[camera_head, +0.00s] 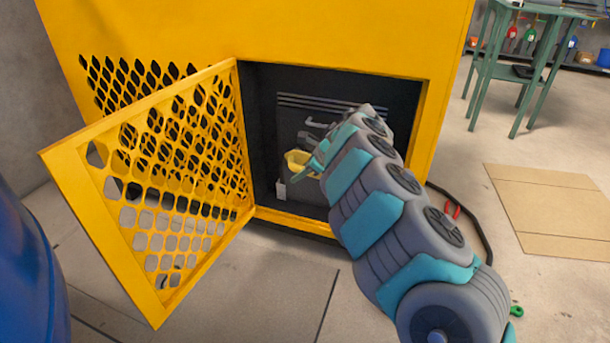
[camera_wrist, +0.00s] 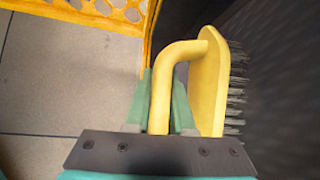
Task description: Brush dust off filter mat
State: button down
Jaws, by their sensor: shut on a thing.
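My gripper (camera_wrist: 162,105) is shut on the handle of a yellow brush (camera_wrist: 211,80). In the wrist view the brush's grey bristles point right, toward a dark ribbed surface (camera_wrist: 285,75), probably the filter mat; I cannot tell whether they touch it. In the head view the brush (camera_head: 296,160) shows just inside the open cabinet, in front of a dark panel (camera_head: 290,124) with slats along its top. My arm hides the right part of that panel. No dust can be made out.
The yellow perforated door (camera_head: 152,276) of the cabinet stands open to the left of my arm. The opening's yellow frame (camera_head: 424,115) is close to my arm on the right. A blue drum (camera_head: 28,270) is at the left edge. A cardboard sheet (camera_head: 560,208) lies on the floor at right.

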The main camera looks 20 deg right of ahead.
jog(key=w+a+p, duration=0.3)
jog(key=w+a, duration=0.1)
jog(key=a, duration=0.1)
jog(key=shift+w+a, duration=0.25)
jog(key=shift+a, duration=0.15)
dwell(0.5)
jog(key=s+a+b, duration=0.3)
jog(key=s+b, duration=0.1)
jog(key=s, duration=0.1)
jog(key=shift+a, duration=0.35)
dwell(0.4)
jog(key=shift+s+a, duration=0.9)
jog(key=shift+s, duration=0.3)
